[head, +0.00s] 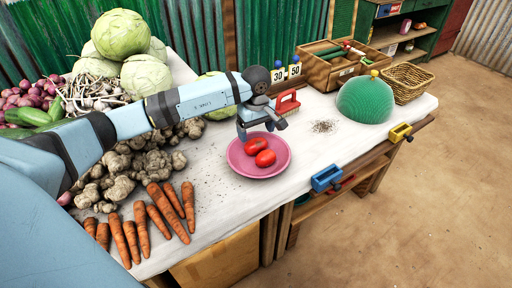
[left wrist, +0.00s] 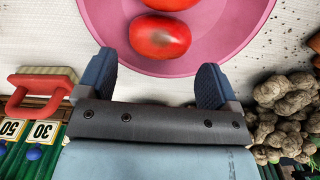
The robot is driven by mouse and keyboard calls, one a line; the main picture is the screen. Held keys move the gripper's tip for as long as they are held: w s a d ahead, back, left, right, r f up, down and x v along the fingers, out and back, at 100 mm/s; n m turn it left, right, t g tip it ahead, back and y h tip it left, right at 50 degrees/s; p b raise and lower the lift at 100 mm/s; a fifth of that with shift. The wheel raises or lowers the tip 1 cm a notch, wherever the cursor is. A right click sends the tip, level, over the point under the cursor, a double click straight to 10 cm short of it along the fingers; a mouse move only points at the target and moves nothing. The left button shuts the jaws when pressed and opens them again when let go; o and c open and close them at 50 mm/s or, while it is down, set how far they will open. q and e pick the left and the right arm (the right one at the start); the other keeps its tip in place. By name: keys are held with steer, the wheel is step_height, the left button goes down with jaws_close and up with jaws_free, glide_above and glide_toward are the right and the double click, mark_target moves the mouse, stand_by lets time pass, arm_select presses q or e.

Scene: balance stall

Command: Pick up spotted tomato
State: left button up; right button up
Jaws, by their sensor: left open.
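Two red tomatoes lie on a pink plate (head: 240,168) near the table's front edge. The back tomato (head: 255,146) also shows in the left wrist view (left wrist: 160,37), with a pale glint and faint darker marks. The front tomato (head: 265,158) is mostly cut off at the top of the left wrist view (left wrist: 168,3). I cannot tell surely which one is spotted. My left gripper (head: 262,128) is open and empty over the plate's back edge. In the left wrist view its fingers (left wrist: 157,72) stand apart, short of the tomato. My right gripper is not in view.
A red brush (head: 288,102) lies just behind the plate. Ginger roots (head: 140,160) and carrots (head: 163,205) crowd the left. A green dome (head: 365,100), a wicker basket (head: 407,82) and a wooden crate (head: 335,67) stand right. The cloth right of the plate is mostly clear.

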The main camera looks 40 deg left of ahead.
mark_target(256, 141)
arm_select(q)
step_height(256, 141, down, 5)
steer(key=shift+a+r+b, duration=0.1)
steer(key=shift+b, duration=0.35)
steer(key=shift+r, duration=0.1)
steer(key=c, duration=0.6)
